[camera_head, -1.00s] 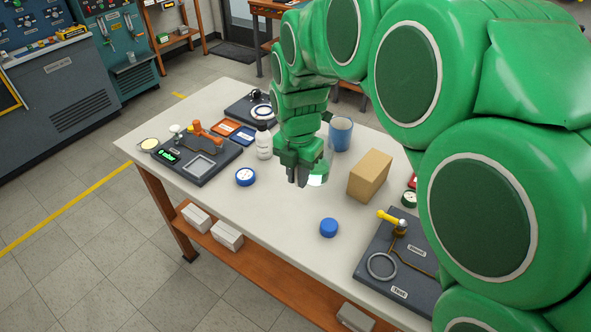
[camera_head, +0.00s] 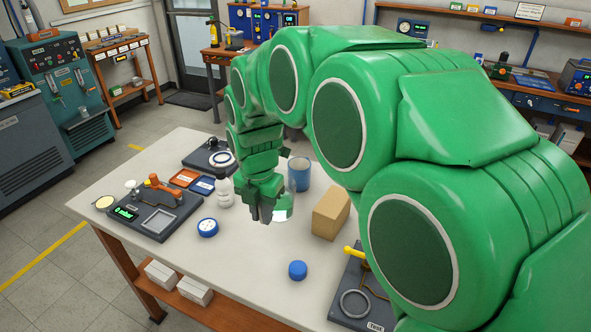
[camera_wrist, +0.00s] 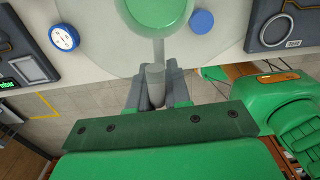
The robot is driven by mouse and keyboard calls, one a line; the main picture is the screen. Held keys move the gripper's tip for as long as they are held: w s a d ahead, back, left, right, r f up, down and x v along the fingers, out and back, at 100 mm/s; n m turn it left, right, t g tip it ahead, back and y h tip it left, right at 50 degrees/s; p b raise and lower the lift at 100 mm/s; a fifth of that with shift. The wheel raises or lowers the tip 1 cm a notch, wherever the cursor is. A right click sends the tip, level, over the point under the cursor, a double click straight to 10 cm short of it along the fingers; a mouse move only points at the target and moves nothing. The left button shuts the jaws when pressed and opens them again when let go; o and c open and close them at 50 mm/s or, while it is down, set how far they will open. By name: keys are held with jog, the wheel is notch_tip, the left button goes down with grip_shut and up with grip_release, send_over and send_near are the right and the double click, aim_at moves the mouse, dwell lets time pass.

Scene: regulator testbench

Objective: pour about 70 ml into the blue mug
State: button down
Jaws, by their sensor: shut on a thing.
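The blue mug (camera_head: 299,174) stands upright on the table, behind and to the right of my gripper (camera_head: 264,212). Its inside looks pale. A clear flask with green liquid (camera_head: 283,209) is partly hidden behind my fingers in the head view. In the wrist view, my gripper (camera_wrist: 156,88) is shut on the narrow neck of this flask (camera_wrist: 158,18), and its wide body with the green liquid extends toward the top edge. I cannot tell whether the flask touches the table. The mug is not in the wrist view.
A tan box (camera_head: 331,214) stands right of the flask, close to the mug. A white bottle (camera_head: 224,191) stands to the left. A blue cap (camera_head: 298,270) and a blue round gauge (camera_head: 208,227) lie in front. A scale-like device (camera_head: 152,213) is at far left.

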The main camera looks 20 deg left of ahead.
jog(key=shift+w+a+f, duration=1.9)
jog(key=shift+w+a, duration=1)
jog(key=shift+w, duration=0.55)
jog(key=shift+w+a+f, duration=1.9)
jog(key=shift+w+a, duration=0.95)
jog(key=shift+w, duration=0.55)
jog(key=shift+w+a+f, duration=1.9)
jog(key=shift+w+a, duration=1)
jog(key=shift+w, duration=0.55)
jog(key=shift+r, duration=0.1)
